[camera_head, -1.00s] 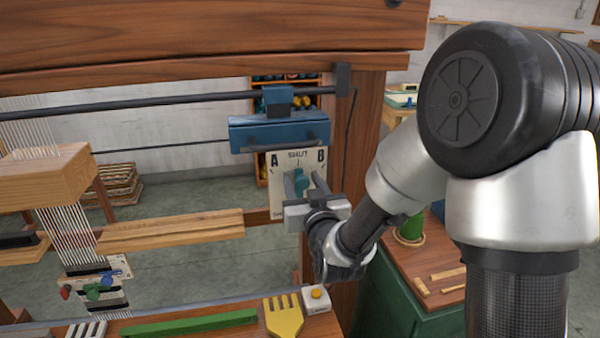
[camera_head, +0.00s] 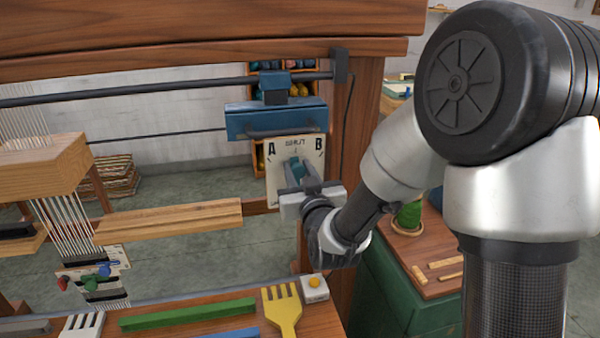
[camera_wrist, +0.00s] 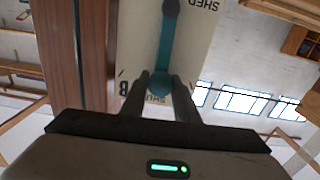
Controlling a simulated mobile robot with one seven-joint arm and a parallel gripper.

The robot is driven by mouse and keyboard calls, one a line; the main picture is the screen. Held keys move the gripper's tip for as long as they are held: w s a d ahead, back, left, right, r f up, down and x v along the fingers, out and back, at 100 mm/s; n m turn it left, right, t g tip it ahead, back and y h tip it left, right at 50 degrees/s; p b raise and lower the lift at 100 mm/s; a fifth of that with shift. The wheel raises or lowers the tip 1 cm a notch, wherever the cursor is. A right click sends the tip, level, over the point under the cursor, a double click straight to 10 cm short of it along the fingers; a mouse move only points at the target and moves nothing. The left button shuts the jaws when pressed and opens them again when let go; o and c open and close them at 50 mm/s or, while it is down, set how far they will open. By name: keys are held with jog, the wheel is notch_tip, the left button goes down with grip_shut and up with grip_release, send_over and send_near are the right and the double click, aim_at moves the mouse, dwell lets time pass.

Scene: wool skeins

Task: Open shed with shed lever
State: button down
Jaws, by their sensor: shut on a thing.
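The shed lever (camera_head: 297,166) is a teal handle on a pale plate (camera_head: 276,190) marked A, SHUT and B, fixed to the loom's right post. It points up close to the SHUT mark. My gripper (camera_head: 303,182) is at the lever from the front, its fingers on either side of it. In the wrist view the lever's teal rounded end (camera_wrist: 160,83) sits between my two dark fingers, and its arm runs to a dark pivot. My gripper is shut on the lever. My fingers partly cover the plate's lower part in the head view.
A blue box (camera_head: 276,121) hangs just above the plate.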

jog(key=shift+s+a+f+n+b, duration=0.2)
jog(key=shift+a+n+b, duration=0.55)
jog(key=shift+n+b, duration=0.35)
jog(key=shift+s+a+f+n+b, duration=0.2)
jog(key=shift+a+n+b, duration=0.55)
jog(key=shift+b, duration=0.55)
jog(key=shift+s+a+f+n+b, duration=0.2)
jog(key=shift+a+n+b, duration=0.55)
jog(key=shift+n+b, duration=0.35)
jog(key=shift+r, duration=0.1)
jog(key=c, duration=1.4)
grip_release()
